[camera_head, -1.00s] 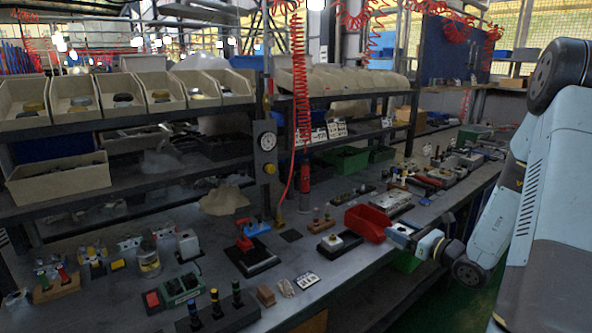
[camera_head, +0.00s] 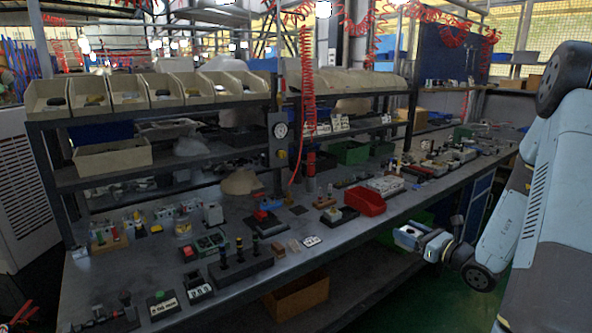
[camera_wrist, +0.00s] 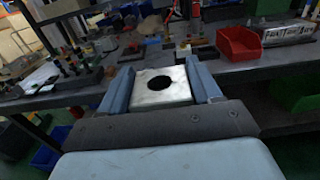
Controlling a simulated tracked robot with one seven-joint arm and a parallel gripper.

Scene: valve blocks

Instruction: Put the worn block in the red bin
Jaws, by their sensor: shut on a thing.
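A pale, scuffed metal block with a dark round hole (camera_wrist: 172,97) sits between the two fingers of my gripper (camera_wrist: 160,68) in the wrist view. The fingers are shut on its sides. In the head view my gripper (camera_head: 408,235) is out past the bench's front edge, with the block hard to make out there. The red bin (camera_head: 366,202) stands on the bench near that edge, up and left of my gripper. It also shows in the wrist view (camera_wrist: 238,46), ahead and to the right of the block. The bin's inside is only partly visible.
The grey bench (camera_head: 330,243) carries several switches, fixtures and valve parts. A white slotted part (camera_head: 386,185) lies behind the bin. Shelves with beige bins (camera_head: 130,95) stand behind. An orange box (camera_head: 297,297) is under the bench. Green floor is open at the right.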

